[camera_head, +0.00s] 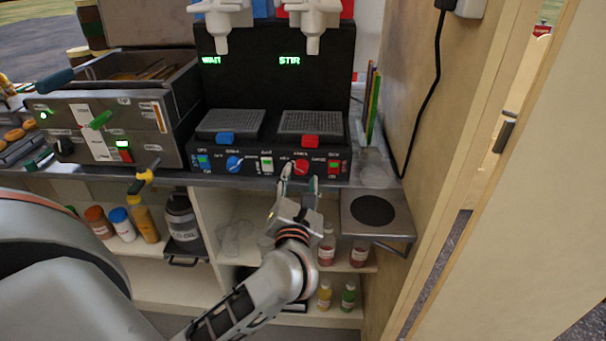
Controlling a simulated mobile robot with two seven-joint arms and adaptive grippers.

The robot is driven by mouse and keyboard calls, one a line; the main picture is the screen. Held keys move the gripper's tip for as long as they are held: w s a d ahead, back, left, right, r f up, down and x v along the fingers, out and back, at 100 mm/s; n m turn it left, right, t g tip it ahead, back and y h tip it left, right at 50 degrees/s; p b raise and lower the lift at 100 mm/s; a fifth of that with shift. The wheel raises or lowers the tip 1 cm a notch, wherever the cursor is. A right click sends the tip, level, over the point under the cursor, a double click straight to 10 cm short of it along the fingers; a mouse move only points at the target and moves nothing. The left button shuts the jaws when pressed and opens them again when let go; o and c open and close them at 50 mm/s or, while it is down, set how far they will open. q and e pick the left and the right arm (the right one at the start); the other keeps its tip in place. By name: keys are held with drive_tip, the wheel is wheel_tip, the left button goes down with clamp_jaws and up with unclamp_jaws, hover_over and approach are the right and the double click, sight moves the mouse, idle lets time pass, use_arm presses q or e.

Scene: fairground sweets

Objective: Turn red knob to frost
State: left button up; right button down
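My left gripper (300,180) is just below and in front of the red knob. Its two fingers point up at the panel and stand apart, with a gap between them. I cannot tell whether a fingertip touches the knob. My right gripper is out of view.
A blue knob (235,164) is left of the red one on the same panel. A fryer (110,128) stands at the left. A small shelf with a dark disc (372,211) juts out at the right, by the wooden wall. Bottles stand on shelves below.

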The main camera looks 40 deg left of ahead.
sight(301, 168)
use_arm(q)
drive_tip(key=shift+x, duration=0.95)
drive_tip(key=shift+w+a, duration=0.15)
drive_tip(key=shift+w, duration=0.05)
drive_tip(key=c, duration=1)
drive_tip(key=shift+c, duration=0.5)
